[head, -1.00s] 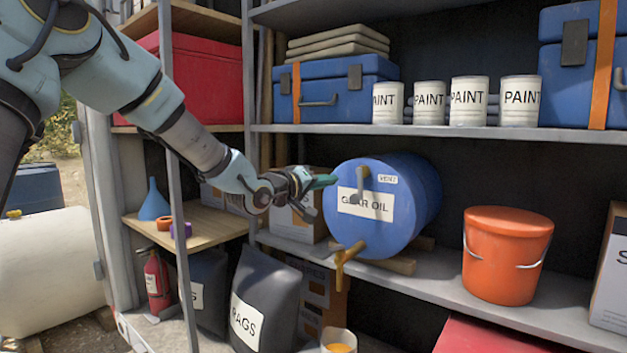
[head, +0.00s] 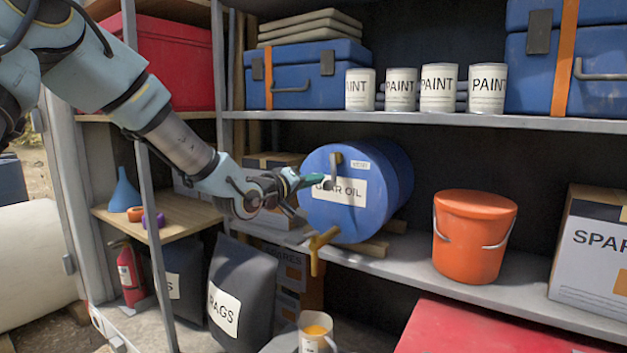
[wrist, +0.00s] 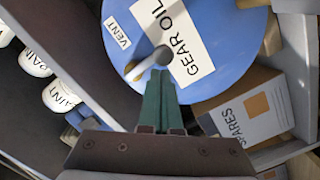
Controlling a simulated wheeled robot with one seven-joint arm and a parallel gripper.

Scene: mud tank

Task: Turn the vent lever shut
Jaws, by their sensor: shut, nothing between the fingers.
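The blue drum (head: 345,222) labelled GEAR OIL lies on its side on the middle shelf, its round face toward me. The grey vent lever (head: 334,170) hangs down from a brass fitting near the top of that face, beside the VENT label (head: 360,165). In the wrist view the lever (wrist: 147,65) ends in a rounded grey tip just beyond my fingertips. My gripper (head: 322,178) is shut and empty, its green fingers beside the lever's lower end, on its left in the head view. In the wrist view the fingers (wrist: 159,75) nearly meet that end; I cannot tell whether they touch.
A yellow tap (head: 322,245) sticks out from the drum's lower front, above a mug (head: 316,335). An orange bucket (head: 473,238) stands to the right. A SPARES box (wrist: 245,110) is beside the drum.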

